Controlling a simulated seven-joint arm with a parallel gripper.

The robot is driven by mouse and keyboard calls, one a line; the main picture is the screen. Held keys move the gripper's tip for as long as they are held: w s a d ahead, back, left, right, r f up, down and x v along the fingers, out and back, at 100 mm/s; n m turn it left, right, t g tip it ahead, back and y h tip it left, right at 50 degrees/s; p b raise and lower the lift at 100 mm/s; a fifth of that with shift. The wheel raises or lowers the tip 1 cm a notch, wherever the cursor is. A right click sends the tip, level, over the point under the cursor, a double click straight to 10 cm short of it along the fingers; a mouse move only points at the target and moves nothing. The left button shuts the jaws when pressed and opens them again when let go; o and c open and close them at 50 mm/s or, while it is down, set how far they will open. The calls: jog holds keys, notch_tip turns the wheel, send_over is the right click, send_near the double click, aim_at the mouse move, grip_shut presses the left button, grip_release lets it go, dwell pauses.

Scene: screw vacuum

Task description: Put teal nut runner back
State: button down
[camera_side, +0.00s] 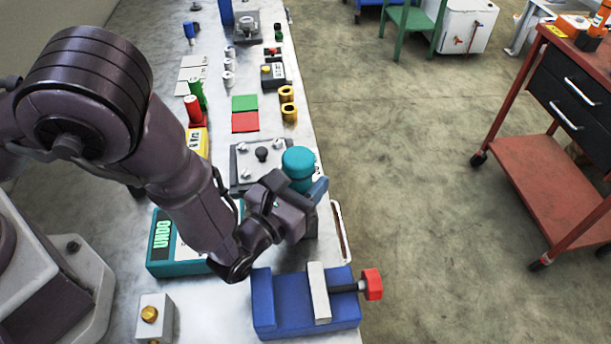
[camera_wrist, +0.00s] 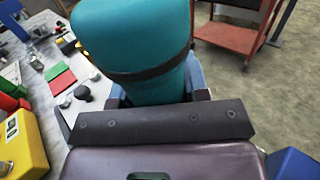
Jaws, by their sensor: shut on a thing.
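The teal nut runner (camera_side: 298,163) is upright in my gripper (camera_side: 302,186), near the right edge of the bench. My gripper is shut on its body, with blue finger parts beside it. In the wrist view the nut runner (camera_wrist: 135,45) fills the upper middle, with a dark band around it. Its lower end is hidden behind my gripper, so I cannot tell whether it touches anything below. A grey plate with several knobs and screws (camera_side: 245,160) lies just left of it.
A blue vise (camera_side: 285,305) with a red knob (camera_side: 372,284) stands at the front. Green (camera_side: 245,103) and red (camera_side: 245,122) pads and yellow cylinders (camera_side: 288,103) are farther back. Open floor lies right of the bench.

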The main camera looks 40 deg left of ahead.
jog(key=shift+f, duration=0.2)
jog(key=c, duration=0.6)
grip_release()
jog(key=shift+f, duration=0.15)
